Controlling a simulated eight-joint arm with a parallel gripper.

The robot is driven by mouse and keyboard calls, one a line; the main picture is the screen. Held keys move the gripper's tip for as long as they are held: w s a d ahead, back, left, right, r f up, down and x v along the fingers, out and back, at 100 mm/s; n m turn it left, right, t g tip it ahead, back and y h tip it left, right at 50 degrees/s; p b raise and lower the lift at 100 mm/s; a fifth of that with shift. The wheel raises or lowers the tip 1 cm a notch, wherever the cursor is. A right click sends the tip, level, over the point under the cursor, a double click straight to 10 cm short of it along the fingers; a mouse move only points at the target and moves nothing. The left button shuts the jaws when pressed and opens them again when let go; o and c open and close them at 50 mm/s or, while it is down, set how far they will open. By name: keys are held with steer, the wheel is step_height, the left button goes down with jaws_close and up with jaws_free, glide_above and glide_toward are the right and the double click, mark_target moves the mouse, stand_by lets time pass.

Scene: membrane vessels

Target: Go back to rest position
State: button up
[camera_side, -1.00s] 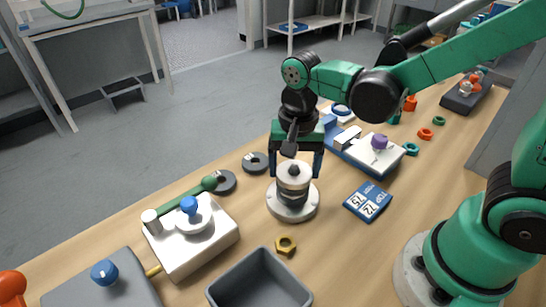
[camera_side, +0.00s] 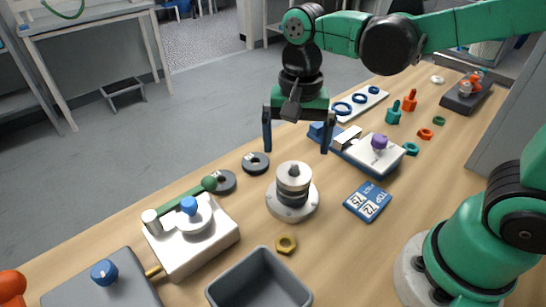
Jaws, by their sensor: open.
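My gripper (camera_side: 296,145) hangs above the bench with its two blue-tipped fingers spread wide and nothing between them. Below it and apart from it, a stacked cylindrical vessel (camera_side: 293,186) with a metal top and dark bands stands upright on a round metal base (camera_side: 292,207). The fingertips are above the vessel's top, toward the back of the bench.
Around the vessel on the wooden bench (camera_side: 355,245) are a grey bin (camera_side: 258,283), a yellow nut (camera_side: 286,245), a blue card (camera_side: 367,201), dark rings (camera_side: 256,163) and a white valve block (camera_side: 192,237). A white-and-blue fixture (camera_side: 372,155) stands behind right.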

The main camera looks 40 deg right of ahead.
stand_by(0.4)
steer(key=d+n+t, duration=0.1)
steer(key=n+t, duration=0.1)
steer(key=n, duration=0.1)
steer(key=s+d+r+n+t, duration=0.1)
steer(key=d+n+t, duration=0.1)
steer(key=n, duration=0.1)
steer(key=d+n+t, duration=0.2)
steer(key=n+t, duration=0.1)
steer(key=shift+s+r, duration=0.15)
